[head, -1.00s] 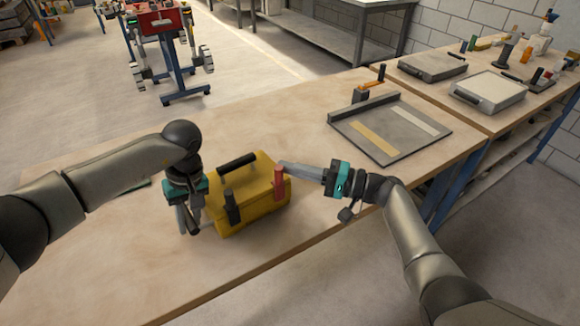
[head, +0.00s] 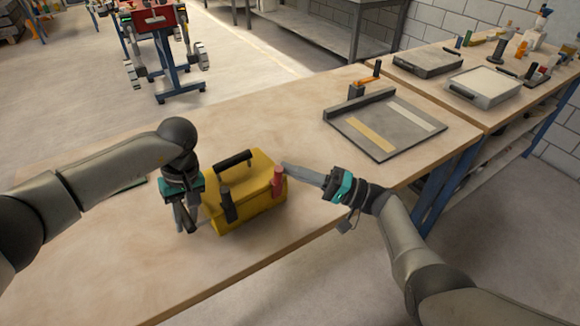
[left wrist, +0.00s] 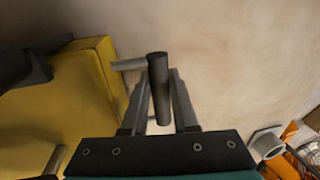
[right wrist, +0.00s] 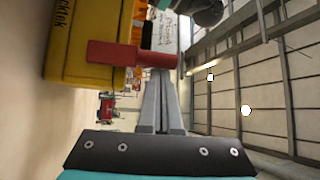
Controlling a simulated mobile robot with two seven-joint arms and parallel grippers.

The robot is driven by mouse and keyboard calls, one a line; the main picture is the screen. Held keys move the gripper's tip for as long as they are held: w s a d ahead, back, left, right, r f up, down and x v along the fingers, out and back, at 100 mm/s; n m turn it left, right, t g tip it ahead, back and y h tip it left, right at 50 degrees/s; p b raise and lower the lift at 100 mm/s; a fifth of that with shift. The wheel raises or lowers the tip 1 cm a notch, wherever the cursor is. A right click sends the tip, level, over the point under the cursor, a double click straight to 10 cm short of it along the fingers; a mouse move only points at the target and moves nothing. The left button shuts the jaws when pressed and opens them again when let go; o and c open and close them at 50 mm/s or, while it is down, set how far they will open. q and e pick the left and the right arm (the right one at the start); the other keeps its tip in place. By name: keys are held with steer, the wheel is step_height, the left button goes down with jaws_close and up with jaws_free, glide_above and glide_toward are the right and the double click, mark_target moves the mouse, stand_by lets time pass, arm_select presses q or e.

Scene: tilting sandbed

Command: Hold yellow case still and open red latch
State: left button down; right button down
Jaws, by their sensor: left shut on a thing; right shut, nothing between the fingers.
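The yellow case (head: 246,205) stands on the wooden bench with a black top handle (head: 235,160). Its front carries a red latch (head: 279,183) on the right and a dark latch (head: 229,205) on the left. My left gripper (head: 186,222) is shut on a dark side handle (left wrist: 158,85) that a grey stem joins to the case. My right gripper (head: 287,168) is shut and empty, its fingertips at the upper right of the red latch. In the right wrist view the red latch (right wrist: 125,54) lies just beyond the fingertips; I cannot tell whether they touch.
A grey board (head: 352,138) with pale strips lies further right on the bench. A second bench at the upper right holds grey cases (head: 427,60) and small items. The bench between the yellow case and the front edge (head: 250,268) is clear.

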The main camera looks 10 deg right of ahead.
mark_target(280, 179)
arm_select(q)
steer(key=shift+r, duration=0.1)
arm_select(e)
steer(key=shift+n+y, duration=0.5)
steer(key=shift+y, duration=0.1)
steer(key=shift+s+d+f, duration=0.4)
steer(key=shift+s+f, duration=0.1)
steer(key=shift+s, duration=0.3)
steer(key=shift+s+d+f, duration=0.35)
steer(key=shift+s+f, duration=0.15)
steer(key=shift+s, duration=0.3)
arm_select(q)
steer(key=shift+d, duration=0.1)
arm_select(e)
steer(key=shift+s+d+f, duration=0.15)
steer(key=shift+s+f, duration=0.15)
steer(key=shift+f, duration=0.1)
steer(key=shift+s+d+f, duration=0.15)
steer(key=shift+d, duration=0.3)
steer(key=s+d, duration=0.4)
steer(key=d, duration=0.7)
steer(key=shift+d, duration=0.4)
arm_select(q)
steer(key=c, duration=0.6)
jaws_free()
